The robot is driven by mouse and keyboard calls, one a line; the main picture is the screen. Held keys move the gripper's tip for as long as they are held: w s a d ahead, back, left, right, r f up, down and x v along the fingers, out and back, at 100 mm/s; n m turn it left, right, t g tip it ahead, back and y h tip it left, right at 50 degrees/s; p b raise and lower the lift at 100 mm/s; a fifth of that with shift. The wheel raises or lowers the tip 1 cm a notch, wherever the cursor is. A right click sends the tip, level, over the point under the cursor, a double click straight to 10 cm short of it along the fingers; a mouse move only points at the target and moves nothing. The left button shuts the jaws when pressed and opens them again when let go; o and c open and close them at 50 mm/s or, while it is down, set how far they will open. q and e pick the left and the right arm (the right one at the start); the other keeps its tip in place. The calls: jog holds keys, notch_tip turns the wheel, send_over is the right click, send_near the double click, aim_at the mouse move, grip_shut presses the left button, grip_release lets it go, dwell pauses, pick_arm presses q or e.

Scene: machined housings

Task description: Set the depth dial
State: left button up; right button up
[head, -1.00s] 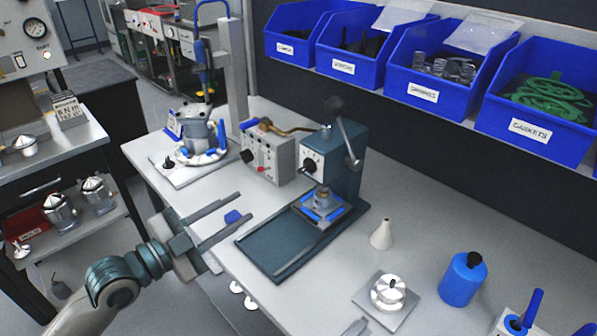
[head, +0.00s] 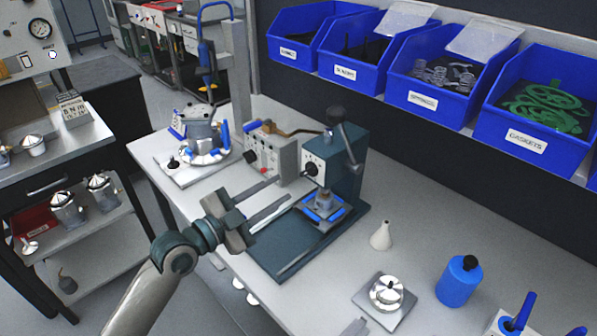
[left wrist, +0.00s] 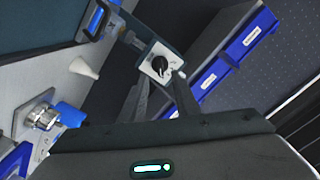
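The depth dial (head: 311,169) is a black knob on a pale plate on the front of the teal press (head: 345,172). It also shows in the left wrist view (left wrist: 160,66), with a pointer knob on a marked white face. My left gripper (head: 283,190) is open and empty, its two fingers pointing at the press. It is left of the dial and apart from it in the head view. In the left wrist view its fingers (left wrist: 162,88) are spread just below the dial. My right gripper is not in view.
A grey control box (head: 270,152) stands left of the press. A part sits in a blue-clamped fixture (head: 324,208) under the press. A white cone (head: 381,236), a metal part on a plate (head: 387,292) and a blue bottle (head: 459,281) stand right. Blue bins (head: 532,105) line the back.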

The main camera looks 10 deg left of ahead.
aim_at(303, 175)
pick_arm(q)
jog(key=p+x, duration=0.2)
jog(key=x, duration=0.5)
jog(key=shift+w+d, duration=0.25)
jog(key=shift+w, duration=0.05)
grip_shut()
